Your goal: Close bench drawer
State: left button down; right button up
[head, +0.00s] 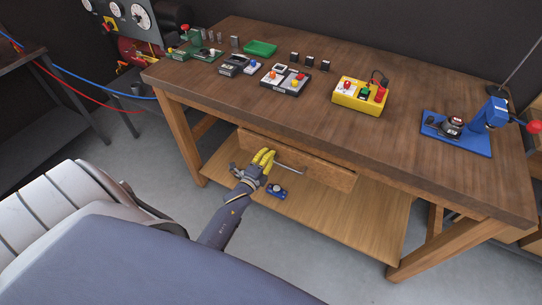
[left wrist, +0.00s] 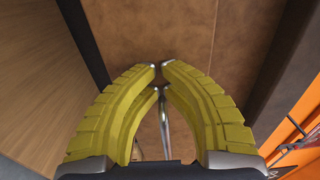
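The wooden bench (head: 225,84) has a drawer (head: 325,175) under its top, with a wooden front and a long metal handle (head: 291,169). The head view does not clearly show how far the drawer stands out. My left gripper (head: 266,157), with yellow fingers, is at the left part of the handle. In the left wrist view, the left fingertips (left wrist: 160,69) are drawn nearly together, with the metal handle (left wrist: 164,125) between the fingers and a brown surface behind. My right gripper is in neither view.
A yellow button box (head: 361,97), a green tray (head: 260,48) and a blue tool (head: 458,137) stand on the bench top. Floor in front is clear.

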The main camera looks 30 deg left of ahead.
pick_arm(q)
jog(key=shift+w+a+r, duration=0.1)
jog(key=s+d, duration=0.1)
jog(key=s, duration=1.3)
jog(key=s+d+f+n+g, duration=0.1)
jog(key=s+f+n+g, duration=0.25)
jog(key=f, duration=0.65)
jog(key=s+d+f+n+g, duration=0.2)
jog(key=s+f+n, duration=0.25)
jog(key=f, duration=0.45)
jog(key=s+d+f+n+g, duration=0.1)
jog(key=s+f+n+g, duration=0.3)
jog(key=f, duration=0.6)
jog(key=s+d+f+g, duration=0.1)
jog(key=s+f+g, duration=0.1)
jog(key=s+f, duration=0.4)
jog(key=s+d+f+n+g, duration=0.1)
jog(key=s+f, duration=0.5)
jog(key=s, duration=0.6)
jog(key=s+d+f+g+h, duration=0.1)
jog(key=s+d+f+g, duration=0.2)
jog(key=s, duration=0.7)
notch_tip(320, 180, down, 3)
jog(key=shift+r+n+g, duration=0.1)
jog(key=shift+n+g, duration=0.2)
jog(key=shift+g, duration=0.25)
